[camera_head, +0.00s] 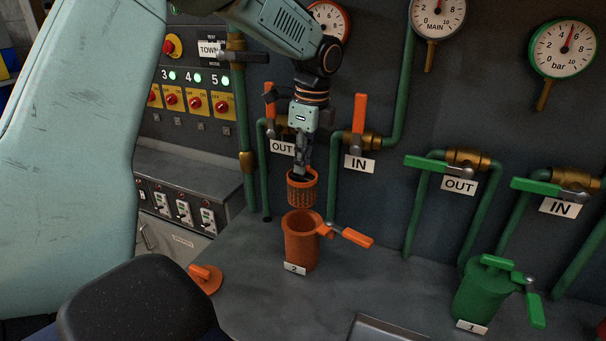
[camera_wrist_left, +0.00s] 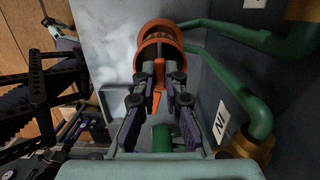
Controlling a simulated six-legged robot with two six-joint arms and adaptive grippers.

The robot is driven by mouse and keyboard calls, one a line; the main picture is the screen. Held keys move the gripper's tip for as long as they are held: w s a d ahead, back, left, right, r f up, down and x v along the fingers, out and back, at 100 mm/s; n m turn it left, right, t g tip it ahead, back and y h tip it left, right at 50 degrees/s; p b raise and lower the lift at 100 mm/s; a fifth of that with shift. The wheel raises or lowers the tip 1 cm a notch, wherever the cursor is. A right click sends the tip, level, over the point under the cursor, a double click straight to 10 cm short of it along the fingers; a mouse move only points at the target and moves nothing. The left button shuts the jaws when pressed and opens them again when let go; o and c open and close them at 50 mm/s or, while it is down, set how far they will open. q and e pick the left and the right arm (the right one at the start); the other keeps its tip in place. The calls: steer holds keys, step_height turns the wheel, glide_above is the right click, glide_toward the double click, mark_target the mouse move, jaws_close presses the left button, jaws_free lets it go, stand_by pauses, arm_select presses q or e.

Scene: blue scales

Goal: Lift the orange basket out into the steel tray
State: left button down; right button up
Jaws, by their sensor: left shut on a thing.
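The orange basket (camera_head: 302,190) is a small perforated cup. My left gripper (camera_head: 304,170) points down and is shut on it at its top. The basket hangs upright just above the open mouth of the orange housing (camera_head: 300,245) labelled 2; its lower edge is close to the rim, and I cannot tell if it is fully clear. In the left wrist view, the fingers (camera_wrist_left: 158,76) reach to an orange round rim (camera_wrist_left: 140,50). The steel tray (camera_head: 385,331) shows only in part at the bottom edge of the head view.
An orange lid (camera_head: 205,278) lies on the bench left of the housing. An orange handle (camera_head: 350,237) sticks out at its right. A closed green housing (camera_head: 480,295) labelled 1 stands to the right. Pipes, valve handles and gauges line the wall behind. Bench between the housings is clear.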

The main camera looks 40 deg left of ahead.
arm_select(q)
steer(key=shift+r, duration=0.45)
steer(key=shift+r, duration=0.15)
